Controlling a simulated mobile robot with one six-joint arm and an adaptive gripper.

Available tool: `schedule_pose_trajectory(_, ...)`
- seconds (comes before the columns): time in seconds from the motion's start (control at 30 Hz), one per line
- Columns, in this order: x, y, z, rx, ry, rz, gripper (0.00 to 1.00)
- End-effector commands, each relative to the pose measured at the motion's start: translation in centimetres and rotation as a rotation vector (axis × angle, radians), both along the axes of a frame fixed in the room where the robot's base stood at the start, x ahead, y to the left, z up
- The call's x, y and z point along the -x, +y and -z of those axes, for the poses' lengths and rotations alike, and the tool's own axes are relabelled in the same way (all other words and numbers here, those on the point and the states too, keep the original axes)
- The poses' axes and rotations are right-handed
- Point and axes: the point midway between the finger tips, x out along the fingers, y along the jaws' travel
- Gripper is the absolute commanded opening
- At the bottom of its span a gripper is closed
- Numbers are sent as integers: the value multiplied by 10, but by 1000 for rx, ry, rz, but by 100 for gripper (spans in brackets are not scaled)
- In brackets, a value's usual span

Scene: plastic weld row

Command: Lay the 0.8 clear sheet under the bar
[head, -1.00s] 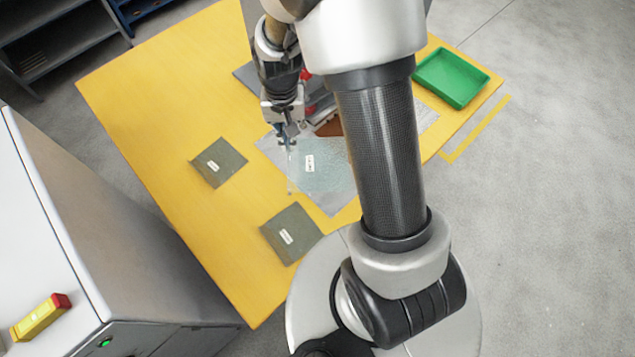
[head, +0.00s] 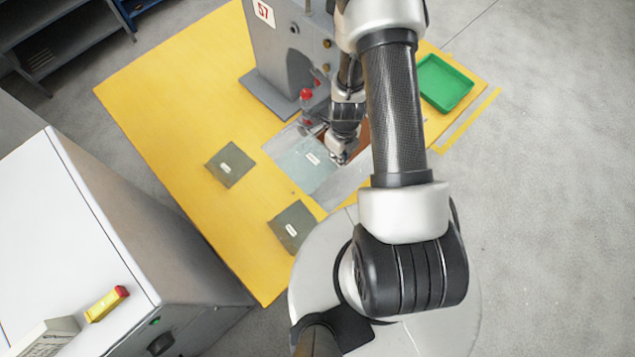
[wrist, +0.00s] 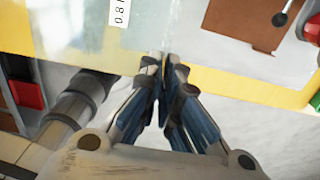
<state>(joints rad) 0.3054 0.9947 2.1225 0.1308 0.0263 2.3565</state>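The clear sheet (head: 302,165) is a pale see-through square with a white label, over a grey plate area on the yellow table. In the wrist view the sheet (wrist: 90,35) fills the upper left and its label starts with 0.8. My gripper (head: 340,158) is at the sheet's right edge. In the wrist view its fingertips (wrist: 164,58) are together on that edge, closed on the sheet. The grey welding machine (head: 290,50), marked 57, stands behind the sheet. Its bar is not clearly visible, partly hidden by my arm.
Two dark grey labelled sheets (head: 229,164) (head: 293,226) lie on the table (head: 175,120) to the left and front. A green tray (head: 446,84) is at the right. A red knob (head: 306,94) stands by the machine. A brown piece (wrist: 245,20) lies right of the sheet.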

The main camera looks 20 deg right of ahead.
Motion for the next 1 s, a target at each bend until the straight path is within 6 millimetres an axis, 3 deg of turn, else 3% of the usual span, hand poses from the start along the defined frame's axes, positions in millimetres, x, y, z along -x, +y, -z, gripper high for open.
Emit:
schedule_pose_trajectory(0.8,0,0,147,0,1,1,0)
schedule_pose_trajectory(1.0,0,0,159,0,1,1,0)
